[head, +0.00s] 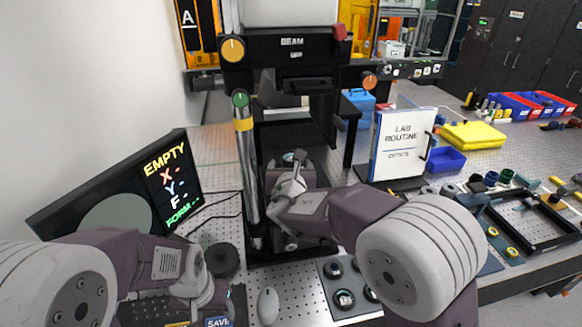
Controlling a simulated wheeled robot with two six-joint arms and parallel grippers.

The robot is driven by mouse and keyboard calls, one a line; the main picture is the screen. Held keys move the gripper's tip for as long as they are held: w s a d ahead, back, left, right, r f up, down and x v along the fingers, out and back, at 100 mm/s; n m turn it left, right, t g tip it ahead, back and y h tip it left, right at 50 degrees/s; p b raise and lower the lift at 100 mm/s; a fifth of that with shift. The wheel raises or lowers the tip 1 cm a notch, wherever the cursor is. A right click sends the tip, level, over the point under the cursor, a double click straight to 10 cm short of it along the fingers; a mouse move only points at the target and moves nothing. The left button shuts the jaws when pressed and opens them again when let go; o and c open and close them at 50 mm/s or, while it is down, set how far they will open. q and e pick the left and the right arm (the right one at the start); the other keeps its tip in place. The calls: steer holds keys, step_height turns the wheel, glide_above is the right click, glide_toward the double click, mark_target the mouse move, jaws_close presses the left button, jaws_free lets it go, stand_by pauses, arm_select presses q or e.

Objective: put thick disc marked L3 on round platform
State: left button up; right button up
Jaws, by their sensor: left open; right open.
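My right gripper (297,160) reaches into the bay of the interferometer (290,45), under its beam housing. It is open. A small dark round piece with a pale top (288,157) shows at its fingertips; I cannot read a mark on it or tell whether it touches the fingers. The round platform is not clearly visible behind my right gripper and arm. A tray (325,265) at the front holds dark round discs, one with a pale top (343,298); no L3 mark is readable. My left gripper (205,295) is open, low over the table beside the keyboard.
A monitor (120,190) reading EMPTY stands left. A steel post (248,170) rises before the bay. A dark round knob (223,260) and a mouse (268,304) lie in front. A lab routine sign (402,143), blue bin (447,158) and black frame (530,215) stand right.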

mark_target(291, 157)
steer(key=p+x, duration=0.2)
steer(key=x, duration=0.5)
steer(key=shift+w, duration=0.1)
steer(key=shift+w+f, duration=0.2)
steer(key=shift+w, duration=0.25)
